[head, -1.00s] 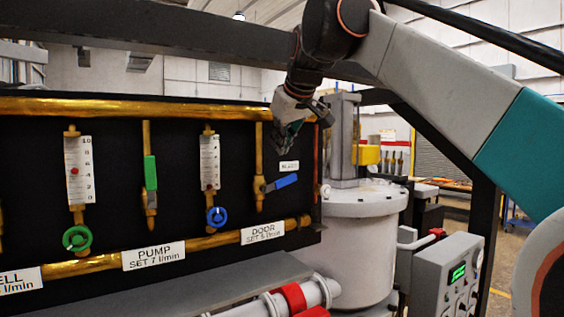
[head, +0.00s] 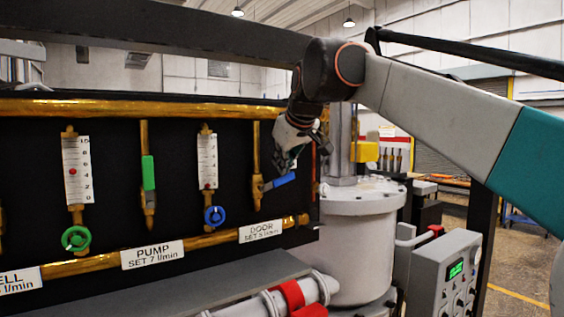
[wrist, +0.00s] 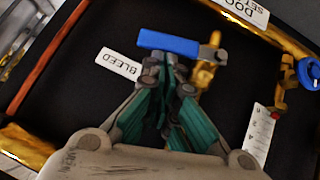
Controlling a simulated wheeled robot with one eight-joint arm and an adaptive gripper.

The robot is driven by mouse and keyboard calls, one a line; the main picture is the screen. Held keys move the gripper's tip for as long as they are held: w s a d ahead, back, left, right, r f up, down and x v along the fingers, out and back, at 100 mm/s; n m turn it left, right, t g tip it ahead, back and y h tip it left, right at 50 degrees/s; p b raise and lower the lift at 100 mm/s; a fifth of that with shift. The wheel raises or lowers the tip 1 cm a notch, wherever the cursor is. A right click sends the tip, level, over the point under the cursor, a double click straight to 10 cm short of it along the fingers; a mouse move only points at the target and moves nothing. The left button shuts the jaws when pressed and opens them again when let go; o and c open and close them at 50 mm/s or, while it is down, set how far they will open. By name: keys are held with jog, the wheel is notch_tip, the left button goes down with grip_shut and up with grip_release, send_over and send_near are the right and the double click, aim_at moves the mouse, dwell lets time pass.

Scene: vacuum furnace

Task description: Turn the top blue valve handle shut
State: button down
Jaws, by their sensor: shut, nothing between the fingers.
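The blue lever handle (head: 284,180) is on the vertical brass pipe at the right end of the black panel. It sticks out to the right, tilted slightly up, across the pipe. It also shows in the wrist view (wrist: 168,43), with its brass valve body (wrist: 208,62) at its right end. My gripper (head: 285,164) is shut and empty, just above the handle in the head view. In the wrist view its fingertips (wrist: 170,64) are at the handle's edge; I cannot tell whether they touch it. The gripper hides part of the pipe side and the BLEED label in the head view.
A white BLEED label (wrist: 119,63) shows beside the fingers. A blue round knob (head: 214,216), a green lever (head: 148,172) and a green knob (head: 76,238) are farther left. A grey vessel (head: 360,235) stands right of the panel. A grey shelf juts out below.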

jog(key=shift+w+d+f, duration=0.5)
jog(key=shift+d+f, duration=0.2)
jog(key=shift+f, duration=0.05)
jog(key=shift+a, duration=0.1)
jog(key=shift+r+p, duration=0.15)
jog(key=shift+p, duration=0.15)
jog(key=s+d+r+p, duration=0.1)
jog(key=s+d+r, duration=0.15)
jog(key=r, duration=0.35)
jog(key=s+d+r+p, duration=0.1)
jog(key=s+r, duration=0.2)
jog(key=r, duration=0.3)
jog(key=s+d+f+m+h+b, duration=0.1)
jog(key=s+d+f+b, duration=0.4)
jog(key=f, duration=2.3)
jog(key=s+d+f+m+g+h+b, duration=0.1)
jog(key=s+d+f+m+b, duration=0.3)
jog(key=s+f+b, duration=1.2)
jog(key=s+d+f+m+h+b, duration=0.1)
jog(key=s+d+f+m+b, duration=0.2)
jog(key=f, duration=3.7)
jog(key=s+d+b, duration=0.3)
jog(key=s+b, duration=0.5)
jog(key=b, duration=0.6)
jog(key=shift+s+d+g, duration=0.15)
jog(key=shift+d+g, duration=0.1)
jog(key=shift+g, duration=0.15)
